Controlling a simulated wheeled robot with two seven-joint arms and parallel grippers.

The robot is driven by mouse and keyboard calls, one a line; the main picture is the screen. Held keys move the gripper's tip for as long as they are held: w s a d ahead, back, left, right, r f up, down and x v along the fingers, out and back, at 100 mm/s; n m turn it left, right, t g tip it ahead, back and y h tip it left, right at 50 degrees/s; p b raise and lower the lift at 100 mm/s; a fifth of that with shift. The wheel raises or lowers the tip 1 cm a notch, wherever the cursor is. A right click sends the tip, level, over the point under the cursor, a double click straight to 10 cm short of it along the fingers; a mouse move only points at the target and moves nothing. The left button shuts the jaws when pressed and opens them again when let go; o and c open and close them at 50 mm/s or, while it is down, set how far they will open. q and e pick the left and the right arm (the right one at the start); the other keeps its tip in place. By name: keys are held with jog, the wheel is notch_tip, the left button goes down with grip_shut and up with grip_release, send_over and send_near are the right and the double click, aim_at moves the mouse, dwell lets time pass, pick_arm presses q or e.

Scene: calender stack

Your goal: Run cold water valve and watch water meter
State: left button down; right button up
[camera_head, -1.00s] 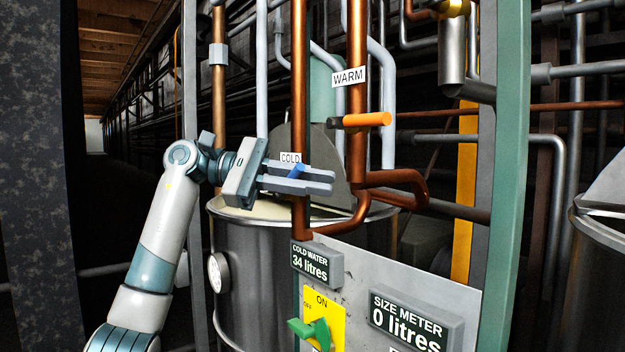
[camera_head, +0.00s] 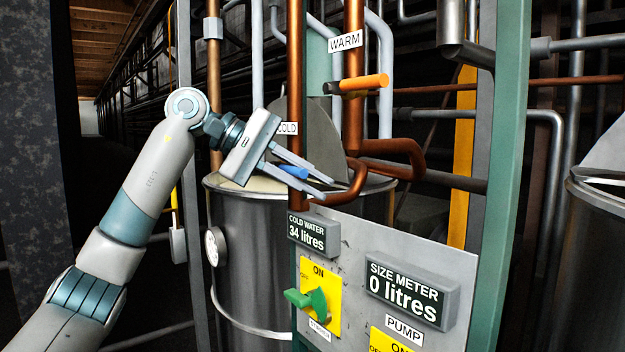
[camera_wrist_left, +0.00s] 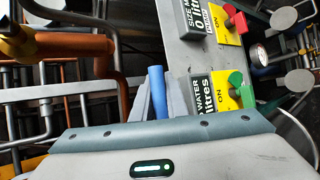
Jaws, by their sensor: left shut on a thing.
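The blue cold water valve handle (camera_head: 293,172) sits on the copper pipe (camera_head: 296,80) beside the COLD label (camera_head: 288,128). It points right and slightly down. My left gripper (camera_head: 318,188) is shut on this handle, with its fingers on either side. The blue handle also shows between the fingers in the left wrist view (camera_wrist_left: 157,92). The cold water meter (camera_head: 313,233) reads 34 litres. My right gripper is not in view.
The orange warm valve handle (camera_head: 364,83) is above right, near the WARM label (camera_head: 345,41). The size meter (camera_head: 408,291) reads 0 litres. A green switch (camera_head: 313,303) sits on a yellow plate below. A metal tank (camera_head: 250,270) stands behind.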

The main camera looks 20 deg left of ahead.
pick_arm(q)
jog(key=shift+f, duration=0.1)
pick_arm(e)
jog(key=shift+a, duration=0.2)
pick_arm(q)
jog(key=c, duration=1.7)
grip_release()
jog(key=shift+c, duration=0.2)
jog(key=shift+a, duration=0.1)
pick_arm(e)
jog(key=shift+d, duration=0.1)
